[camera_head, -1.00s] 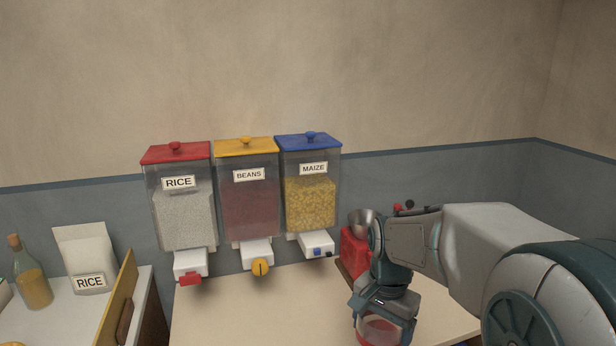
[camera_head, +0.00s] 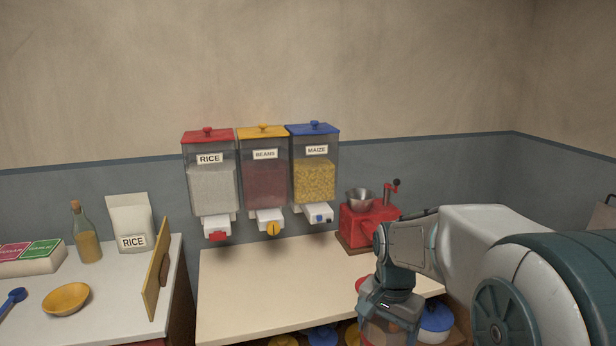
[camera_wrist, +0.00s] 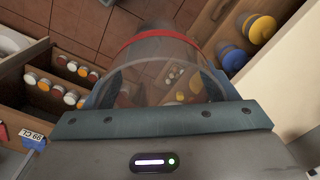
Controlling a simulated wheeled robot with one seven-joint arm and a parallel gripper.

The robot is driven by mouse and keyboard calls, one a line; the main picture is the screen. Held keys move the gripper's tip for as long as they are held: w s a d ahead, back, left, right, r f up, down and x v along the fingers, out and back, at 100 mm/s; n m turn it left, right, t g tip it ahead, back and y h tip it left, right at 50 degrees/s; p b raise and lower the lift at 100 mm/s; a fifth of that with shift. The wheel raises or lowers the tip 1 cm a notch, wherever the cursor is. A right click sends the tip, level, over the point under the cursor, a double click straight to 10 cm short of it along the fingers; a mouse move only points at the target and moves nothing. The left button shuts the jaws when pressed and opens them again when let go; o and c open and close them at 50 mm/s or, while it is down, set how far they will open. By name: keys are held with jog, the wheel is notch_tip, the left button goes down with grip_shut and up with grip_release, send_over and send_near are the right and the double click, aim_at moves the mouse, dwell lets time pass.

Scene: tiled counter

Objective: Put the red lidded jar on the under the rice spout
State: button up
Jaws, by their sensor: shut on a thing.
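My gripper (camera_head: 388,308) is at the lower right of the head view, in front of the counter's right end. It is shut on the clear jar (camera_wrist: 160,75), which fills the middle of the wrist view and shows a red band at its far end. In the head view the jar is mostly hidden by my gripper and cut by the bottom edge. The rice dispenser (camera_head: 211,187) has a red lid and hangs on the wall, left of the beans and maize ones. Its white rice spout (camera_head: 217,227) has a red tip, with clear space below.
The counter (camera_head: 260,290) is bare below the dispensers. A red grinder (camera_head: 365,225) with a metal bowl stands at its right end. Blue- and yellow-lidded containers (camera_head: 436,318) sit on a shelf beneath. A wooden board (camera_head: 157,272) stands upright on the left counter.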

jog(key=w+f+n, duration=0.1)
jog(key=f, duration=0.1)
jog(key=w+f+n, duration=0.1)
jog(key=f, duration=0.1)
jog(key=w+f, duration=0.2)
jog(key=shift+f+n+p, duration=0.3)
jog(key=shift+f+n, duration=0.05)
jog(key=shift+n, duration=0.05)
notch_tip(320, 180, down, 13)
jog(key=w+n+p, duration=0.1)
jog(key=w+n, duration=0.1)
jog(key=n, duration=0.3)
jog(key=shift+w, duration=0.25)
